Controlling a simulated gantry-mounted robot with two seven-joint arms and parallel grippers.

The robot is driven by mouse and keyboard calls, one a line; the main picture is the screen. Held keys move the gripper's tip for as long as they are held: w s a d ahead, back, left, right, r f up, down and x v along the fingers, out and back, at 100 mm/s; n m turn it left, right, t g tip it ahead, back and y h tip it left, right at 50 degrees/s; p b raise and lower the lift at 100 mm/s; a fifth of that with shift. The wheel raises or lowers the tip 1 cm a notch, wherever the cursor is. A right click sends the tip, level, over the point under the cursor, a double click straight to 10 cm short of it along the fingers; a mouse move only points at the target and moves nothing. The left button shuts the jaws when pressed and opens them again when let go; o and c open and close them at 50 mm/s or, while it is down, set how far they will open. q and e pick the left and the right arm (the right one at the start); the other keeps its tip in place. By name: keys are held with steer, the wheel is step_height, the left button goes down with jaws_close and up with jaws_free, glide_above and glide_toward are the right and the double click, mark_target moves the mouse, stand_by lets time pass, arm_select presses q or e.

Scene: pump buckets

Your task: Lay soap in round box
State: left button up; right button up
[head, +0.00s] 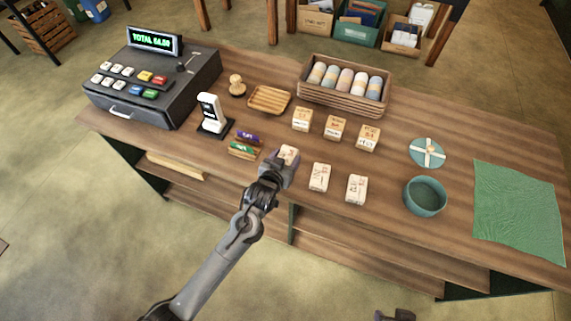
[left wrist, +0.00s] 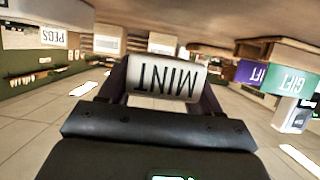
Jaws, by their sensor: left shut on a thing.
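My left gripper (head: 284,163) is shut on a pale soap bar (head: 288,153) at the front row of soaps. In the left wrist view the held soap (left wrist: 162,78) reads MINT upside down between the fingers. I cannot tell whether it touches the counter. The round box (head: 425,199) is a teal open tub at the right, and its inside looks empty. Its round lid (head: 427,153) with a pale ribbon lies behind it. Part of my right gripper (head: 395,315) shows at the bottom edge, too little to tell its state.
Several other wrapped soaps (head: 335,128) stand in two rows, with front ones (head: 320,177) right of my left gripper. A green cloth (head: 519,212) lies at the right. A crate of rolls (head: 345,86), wooden dish (head: 268,99), card reader (head: 211,113) and cash register (head: 155,84) stand behind or left.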

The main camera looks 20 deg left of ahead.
arm_select(q)
steer(key=shift+f+p, duration=0.55)
steer(key=shift+f, duration=1.25)
steer(key=shift+f, duration=0.2)
steer(key=o, duration=1.1)
steer(key=shift+o, duration=0.2)
steer(key=shift+f+b, duration=0.2)
steer(key=shift+b, duration=0.35)
steer(key=s+a+r+g, duration=0.1)
steer(key=s+g, duration=0.2)
steer(key=s, duration=0.8)
steer(key=s+a+r+m+g, duration=0.1)
steer(key=s+a+g, duration=0.1)
steer(key=s, duration=0.9)
steer(key=s+a+r+g, duration=0.1)
steer(key=s+g, duration=0.4)
steer(key=s, duration=0.6)
steer(key=shift+a+r+m, duration=0.25)
steer(key=shift+a+m, duration=0.1)
steer(key=shift+m, duration=0.05)
